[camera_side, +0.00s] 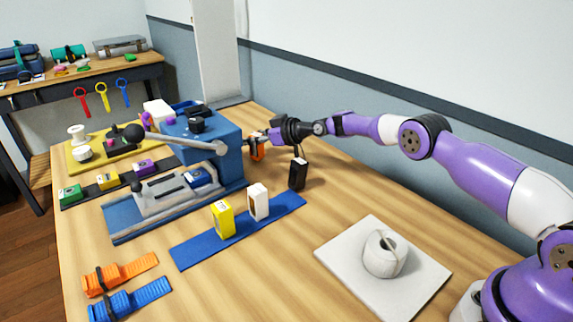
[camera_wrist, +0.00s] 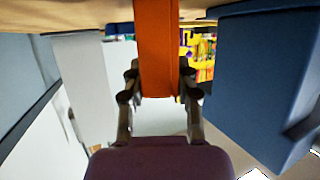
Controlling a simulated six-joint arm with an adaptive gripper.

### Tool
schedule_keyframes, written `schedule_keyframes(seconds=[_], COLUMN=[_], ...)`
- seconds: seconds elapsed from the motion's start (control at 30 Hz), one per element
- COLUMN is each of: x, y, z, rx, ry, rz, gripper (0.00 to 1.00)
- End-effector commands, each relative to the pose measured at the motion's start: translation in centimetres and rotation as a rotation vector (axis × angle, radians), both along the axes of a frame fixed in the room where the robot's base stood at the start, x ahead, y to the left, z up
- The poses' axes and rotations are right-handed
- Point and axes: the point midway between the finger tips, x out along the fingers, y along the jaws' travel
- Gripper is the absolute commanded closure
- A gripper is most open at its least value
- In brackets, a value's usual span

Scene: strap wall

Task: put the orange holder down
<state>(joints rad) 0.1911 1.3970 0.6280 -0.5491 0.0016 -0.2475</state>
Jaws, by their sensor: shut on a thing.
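The orange holder (camera_side: 258,149) is at my gripper (camera_side: 268,142), just right of the blue machine (camera_side: 218,148) in the side view. In the wrist view the orange holder (camera_wrist: 157,45) stands between the two fingers of my gripper (camera_wrist: 158,88), which are shut on it. The holder's upper end in that view meets the wood-coloured table surface (camera_wrist: 70,14). Its lower part is partly hidden in the side view, and I cannot tell whether it touches the table.
The blue machine body (camera_wrist: 262,80) is close on the right in the wrist view. A black box (camera_side: 298,174), a white box (camera_side: 258,202) and a yellow box (camera_side: 222,219) stand along a blue strip. A white plate (camera_side: 340,250) carries a roll. Table behind the black box is clear.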

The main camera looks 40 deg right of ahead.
Motion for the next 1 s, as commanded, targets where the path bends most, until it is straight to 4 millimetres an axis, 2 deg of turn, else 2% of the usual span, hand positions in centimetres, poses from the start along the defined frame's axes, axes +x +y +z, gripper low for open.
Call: schedule_keyframes(seconds=[0.07, 0.1, 0.13, 0.17, 0.67, 0.87, 1.0], x=[0.0, 0.0, 0.0, 0.0, -0.2, -1.7, -3.3], y=[0.0, 0.0, 0.0, 0.0, -0.2, -0.9, -1.5], z=[-0.3, -0.3, -0.3, -0.3, 0.2, 1.0, 1.7], rx=[0.0, 0.0, 0.0, 0.0, 0.0, 0.0, 0.0], ry=[0.0, 0.001, 0.001, 0.001, 0.001, 0.001, 0.001], rz=[0.0, 0.0, 0.0, 0.0, 0.0, 0.0, -0.001], gripper=[1.0, 0.55, 0.4, 0.36, 0.36, 0.36, 0.36])
